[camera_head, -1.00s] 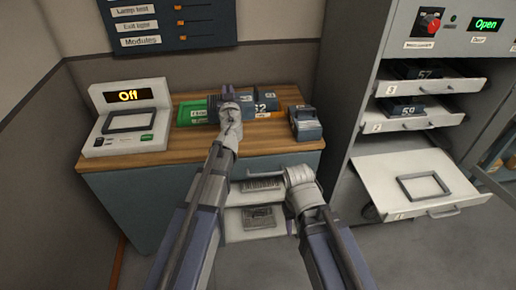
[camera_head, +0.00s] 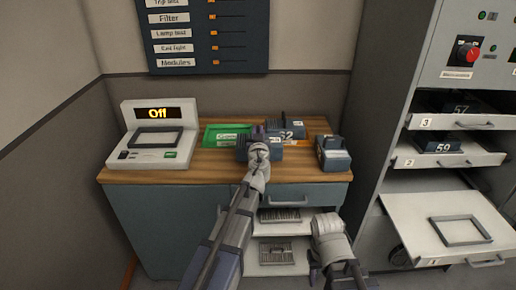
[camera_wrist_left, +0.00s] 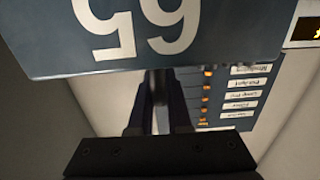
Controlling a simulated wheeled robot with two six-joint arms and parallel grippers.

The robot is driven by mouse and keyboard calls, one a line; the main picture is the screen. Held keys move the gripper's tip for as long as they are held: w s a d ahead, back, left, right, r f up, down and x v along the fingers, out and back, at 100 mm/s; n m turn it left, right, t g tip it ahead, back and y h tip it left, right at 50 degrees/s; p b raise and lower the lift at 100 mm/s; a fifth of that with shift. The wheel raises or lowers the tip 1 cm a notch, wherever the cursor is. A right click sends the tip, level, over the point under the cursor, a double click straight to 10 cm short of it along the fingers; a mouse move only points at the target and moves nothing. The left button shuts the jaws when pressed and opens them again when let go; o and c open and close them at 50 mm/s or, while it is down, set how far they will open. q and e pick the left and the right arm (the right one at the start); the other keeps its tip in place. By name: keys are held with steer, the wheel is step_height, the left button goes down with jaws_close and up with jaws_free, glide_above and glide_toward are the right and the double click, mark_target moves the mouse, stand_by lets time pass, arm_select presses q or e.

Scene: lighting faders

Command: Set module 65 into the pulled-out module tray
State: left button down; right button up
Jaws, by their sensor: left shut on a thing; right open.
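Module 65, a dark blue-grey block, is in my left gripper (camera_head: 258,146). Its white number fills the top of the left wrist view (camera_wrist_left: 135,35), upside down. In the head view the gripper is shut on it in front of the green mat on the wooden counter; whether it clears the counter is hard to tell. The pulled-out module tray (camera_head: 405,212), marked 1, is at the lower right, with a raised square frame (camera_head: 483,231) on its pale surface and nothing in it. My right gripper (camera_head: 325,228) is open and low before the counter's shelves; its fingertips are unclear.
Another module (camera_head: 292,131) stands behind the held one, and one more (camera_head: 333,155) stands at the counter's right end. A console (camera_head: 157,143) reading "Off" is at the left. Trays 2 and 3 hold modules 59 (camera_head: 440,147) and 57 (camera_head: 455,108). Floor shows between counter and cabinet.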

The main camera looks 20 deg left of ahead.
arm_select(q)
step_height(320, 180, down, 4)
steer(key=b, duration=0.3)
steer(key=shift+b, duration=0.3)
steer(key=shift+r, duration=0.1)
steer(key=c, duration=0.9)
jaws_free()
steer(key=shift+o, duration=0.2)
